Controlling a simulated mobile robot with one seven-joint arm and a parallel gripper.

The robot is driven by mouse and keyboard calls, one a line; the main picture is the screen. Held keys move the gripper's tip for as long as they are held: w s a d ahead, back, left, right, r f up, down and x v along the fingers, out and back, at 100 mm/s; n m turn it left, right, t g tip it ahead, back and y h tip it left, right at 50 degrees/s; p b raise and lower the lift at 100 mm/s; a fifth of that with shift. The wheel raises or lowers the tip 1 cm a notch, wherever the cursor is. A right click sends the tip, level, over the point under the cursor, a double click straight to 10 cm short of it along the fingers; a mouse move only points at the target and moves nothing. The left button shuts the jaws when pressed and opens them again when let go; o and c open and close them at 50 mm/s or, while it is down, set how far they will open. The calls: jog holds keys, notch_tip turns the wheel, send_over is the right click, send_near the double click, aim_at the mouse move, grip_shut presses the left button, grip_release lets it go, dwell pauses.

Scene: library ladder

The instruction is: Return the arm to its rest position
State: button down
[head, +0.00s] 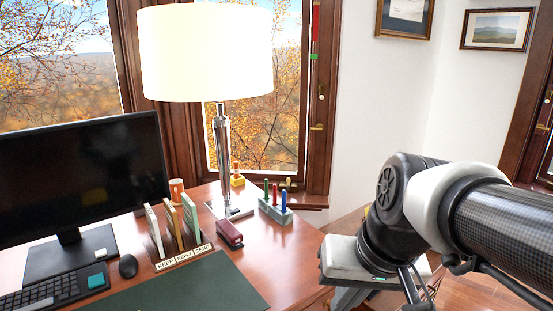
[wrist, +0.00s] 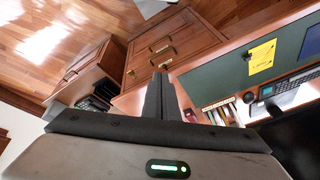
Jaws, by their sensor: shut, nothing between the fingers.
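My gripper shows in the wrist view (wrist: 160,78) with its two dark fingers together and nothing between them. It hangs in the air, with the front of the wooden desk (wrist: 195,60) and its drawers behind it in that view. In the head view my arm comes in from the right and bends down beside the right end of the desk (head: 255,262). The fingers are hidden or out of frame there.
The desk holds a tall lamp (head: 206,55), a monitor (head: 80,175), a keyboard (head: 55,290), a mouse (head: 128,266), a letter sorter (head: 184,257), a red stapler (head: 229,234) and a pen block (head: 275,209). A yellow note (wrist: 262,57) lies on the green desk mat (wrist: 222,75). Open wood floor (wrist: 60,35) shows beyond.

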jog(key=s+d+r+t+h, duration=0.2)
jog(key=s+d, duration=0.1)
jog(key=d, duration=0.1)
notch_tip(320, 180, up, 21)
jog(key=p, duration=2.1)
jog(key=shift+d, duration=0.1)
